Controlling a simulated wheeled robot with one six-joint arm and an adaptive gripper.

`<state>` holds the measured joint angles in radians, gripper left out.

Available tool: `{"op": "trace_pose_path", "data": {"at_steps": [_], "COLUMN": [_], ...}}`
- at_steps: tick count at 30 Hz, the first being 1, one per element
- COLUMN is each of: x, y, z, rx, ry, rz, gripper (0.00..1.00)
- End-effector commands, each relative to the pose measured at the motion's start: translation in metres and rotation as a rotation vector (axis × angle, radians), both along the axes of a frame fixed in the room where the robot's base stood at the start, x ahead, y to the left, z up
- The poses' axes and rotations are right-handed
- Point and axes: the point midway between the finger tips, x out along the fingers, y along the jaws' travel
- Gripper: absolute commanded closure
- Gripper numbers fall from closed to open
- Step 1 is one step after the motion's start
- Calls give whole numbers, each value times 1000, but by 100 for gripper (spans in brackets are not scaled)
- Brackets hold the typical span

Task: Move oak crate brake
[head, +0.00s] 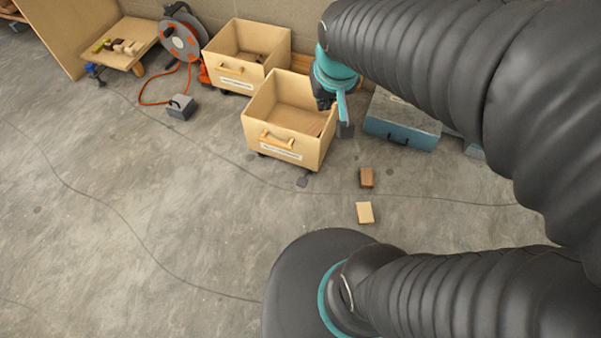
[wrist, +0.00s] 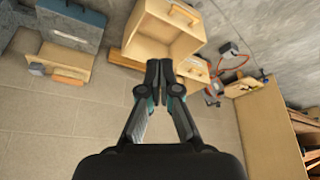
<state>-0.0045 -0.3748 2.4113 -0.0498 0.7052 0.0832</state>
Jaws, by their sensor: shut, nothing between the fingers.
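A light wooden crate (head: 270,148) stands on casters on the floor in the head view, with a wooden handle and a white label on its front. The label is too small to read. A small dark piece (head: 302,181), possibly a brake pedal, shows at its lower front right corner. A second, similar crate (head: 235,72) stands behind it to the left. In the wrist view the shut fingertips (wrist: 160,75) appear below the nearer crate (wrist: 160,28); contact cannot be told.
A blue-grey case (head: 400,138) stands right of the crates. Two small wood blocks (head: 366,177) (head: 365,212) lie on the floor in front. A cable reel (head: 183,40), an orange cord and a grey weight (head: 181,108) are at left. The front left floor is clear.

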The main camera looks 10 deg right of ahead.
Motion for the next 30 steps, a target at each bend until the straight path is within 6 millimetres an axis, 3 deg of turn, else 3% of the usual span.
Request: {"op": "trace_pose_path", "data": {"at_steps": [1, 6, 15, 22, 30], "x": [13, 54, 111, 137, 142], "y": [0, -2, -2, -1, 3], "z": [-17, -64, -170, -266, -385], "rx": [-1, -3, -3, 4, 21], "ry": [22, 64, 138, 195, 262], "rz": [-5, -21, -43, -54, -66], "gripper": [100, 100, 100, 100, 100]}}
